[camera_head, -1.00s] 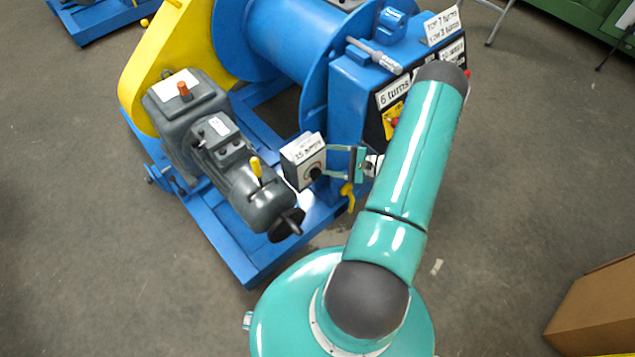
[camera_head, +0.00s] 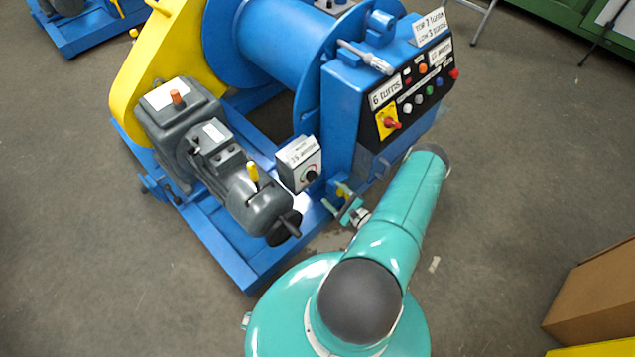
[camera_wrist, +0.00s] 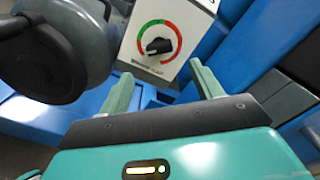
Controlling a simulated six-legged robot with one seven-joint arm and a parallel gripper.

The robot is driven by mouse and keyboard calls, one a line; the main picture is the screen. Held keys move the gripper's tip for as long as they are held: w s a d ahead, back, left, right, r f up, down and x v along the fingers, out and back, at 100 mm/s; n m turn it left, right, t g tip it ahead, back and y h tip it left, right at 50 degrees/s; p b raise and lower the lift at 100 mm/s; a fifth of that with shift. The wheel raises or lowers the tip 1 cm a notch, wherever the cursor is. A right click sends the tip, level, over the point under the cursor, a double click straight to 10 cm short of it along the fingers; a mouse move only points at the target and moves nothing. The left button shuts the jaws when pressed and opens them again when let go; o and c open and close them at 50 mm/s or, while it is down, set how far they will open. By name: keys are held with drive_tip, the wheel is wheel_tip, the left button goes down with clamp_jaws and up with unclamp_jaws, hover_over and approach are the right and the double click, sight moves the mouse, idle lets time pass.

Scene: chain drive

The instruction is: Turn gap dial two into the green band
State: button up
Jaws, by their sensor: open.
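A small pale box with a dial (camera_head: 300,163) stands beside the blue machine cabinet, with a label on its top. The knob's pointer direction is hard to make out. I cannot read on the label whether this is gap dial two. My gripper (camera_head: 342,210) is open and empty, low and in front of the box. In the wrist view its fingers (camera_wrist: 163,88) are spread below the dial, apart from the knob.
A grey motor (camera_head: 235,180) with a yellow handle and dark handwheel stands left of the dial box. A blue cabinet (camera_head: 340,120) with a button panel (camera_head: 415,95) rises behind. The blue base frame (camera_head: 235,262) lies below. A cardboard box (camera_head: 595,300) is at right.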

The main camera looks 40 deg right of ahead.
sight(312, 177)
drive_tip(key=w, duration=0.8)
drive_tip(key=shift+w+a, duration=0.15)
drive_tip(key=shift+w, duration=0.05)
drive_tip(key=shift+c, duration=0.5)
drive_tip(key=c, duration=0.9)
